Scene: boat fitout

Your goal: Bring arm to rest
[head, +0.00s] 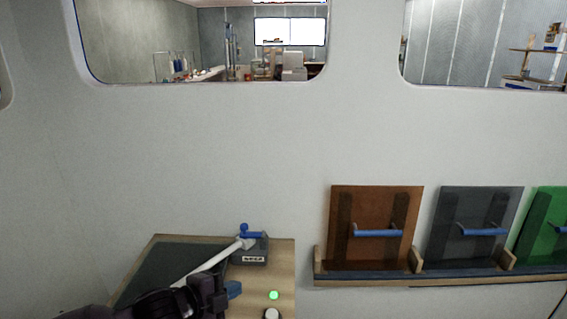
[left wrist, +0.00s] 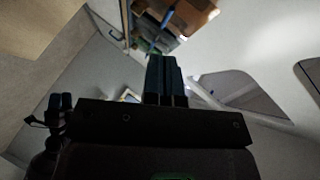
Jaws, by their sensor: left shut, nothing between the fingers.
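My left gripper (head: 232,290) is low in the head view, in front of the wooden console. Its blue-dark fingers are together with nothing between them. In the left wrist view the shut fingers (left wrist: 166,80) point up the picture, away from the camera, and hold nothing. My dark left arm comes in from the bottom left and hides the console's lower part.
The wooden console (head: 285,255) carries a dark panel (head: 165,268), a grey box (head: 250,256), a white lever and a lit green lamp (head: 273,295). At right, a wall rack (head: 340,279) holds brown (head: 375,205), grey (head: 478,205) and green panels with blue handles. Windows are above.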

